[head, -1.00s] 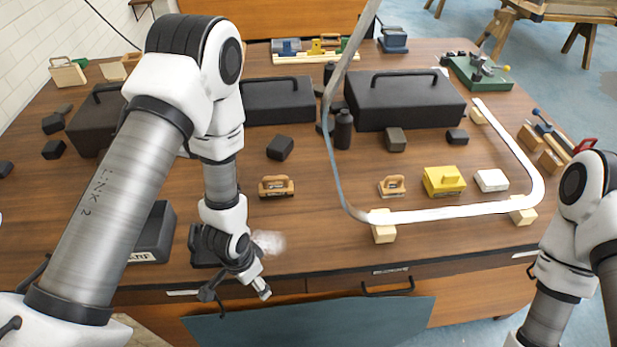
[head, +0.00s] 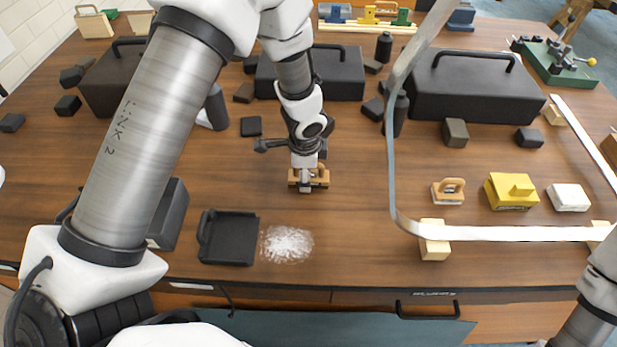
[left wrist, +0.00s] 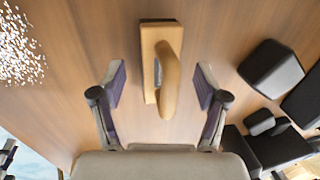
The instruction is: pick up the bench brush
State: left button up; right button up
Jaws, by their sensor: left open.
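The bench brush, seemingly the small wooden block with a looped handle (head: 322,180), lies on the table in the middle of the head view. My left gripper (head: 307,186) is over it and partly hides it. In the left wrist view the brush (left wrist: 151,33) lies lengthwise, its handle between the two spread fingers of my left gripper (left wrist: 163,76). The fingers are open, with a gap on each side of the handle; neither appears to touch it. My right arm shows only at the lower right edge, its gripper out of view.
A black dustpan (head: 229,238) and a pile of white bits (head: 287,243) lie nearer the front edge. A similar wooden-handled block (head: 448,191), a yellow block (head: 512,191) and a white strip (head: 500,234) are to the right. Black toolboxes (head: 470,95) stand behind.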

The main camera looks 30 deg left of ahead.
pick_arm(q)
jog(key=shift+w+f, duration=0.2)
jog(key=shift+f, duration=0.3)
jog(key=shift+w+f, duration=0.15)
jog(key=shift+f, duration=0.3)
jog(key=shift+s+r, duration=0.2)
jog(key=shift+c, duration=0.7)
jog(key=shift+s, duration=0.1)
jog(key=c, duration=1.2)
pick_arm(e)
jog(key=shift+f, duration=0.4)
pick_arm(q)
jog(key=shift+o, duration=0.2)
pick_arm(e)
jog(key=shift+r, duration=0.1)
